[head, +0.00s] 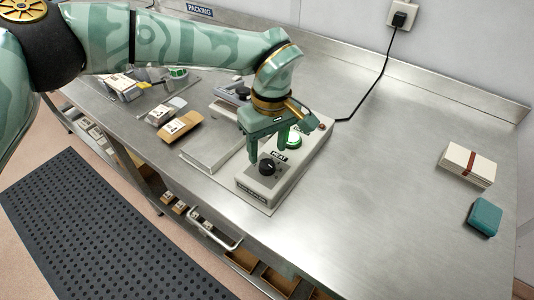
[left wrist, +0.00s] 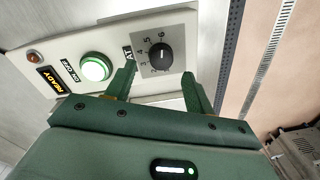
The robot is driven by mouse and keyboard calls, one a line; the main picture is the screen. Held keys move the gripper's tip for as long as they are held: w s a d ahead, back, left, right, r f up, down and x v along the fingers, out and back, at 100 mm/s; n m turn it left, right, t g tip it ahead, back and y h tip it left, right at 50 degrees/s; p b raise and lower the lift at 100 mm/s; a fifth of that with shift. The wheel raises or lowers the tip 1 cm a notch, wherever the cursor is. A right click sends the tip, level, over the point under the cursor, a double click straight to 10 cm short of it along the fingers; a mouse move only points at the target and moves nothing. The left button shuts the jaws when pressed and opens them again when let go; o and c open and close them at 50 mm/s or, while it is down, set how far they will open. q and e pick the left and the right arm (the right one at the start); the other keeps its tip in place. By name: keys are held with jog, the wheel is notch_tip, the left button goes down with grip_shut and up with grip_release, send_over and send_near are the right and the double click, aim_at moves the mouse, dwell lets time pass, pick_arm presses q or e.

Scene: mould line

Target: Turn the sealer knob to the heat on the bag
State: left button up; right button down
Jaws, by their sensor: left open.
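The sealer (head: 296,166) is a light grey box with a black knob (head: 267,165) beside a HEAT label. In the left wrist view the knob (left wrist: 161,54) sits on a dial with numbers around it; its pointer is too small to read surely. My left gripper (head: 268,155) is open above the knob. In the left wrist view its two green fingers (left wrist: 158,72) point toward the knob, one on each side, with no clear contact. A tan packet (head: 180,126) with a pale label lies left of the sealer; I cannot read the label or tell if it is the bag.
A lit green button (left wrist: 95,67) and an amber lamp (left wrist: 33,57) are on the sealer. A metal plate (head: 212,145) adjoins its left side. A banded cream stack (head: 467,165) and a teal box (head: 484,217) lie at right. A black cord (head: 372,90) runs to the wall. The bench middle-right is clear.

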aim_at(270, 161)
pick_arm(q)
notch_tip(270, 161, up, 13)
jog(key=p, duration=0.1)
jog(key=shift+w+d+f+p, duration=0.15)
jog(key=shift+w+d+p, duration=0.1)
jog(key=shift+p, duration=0.1)
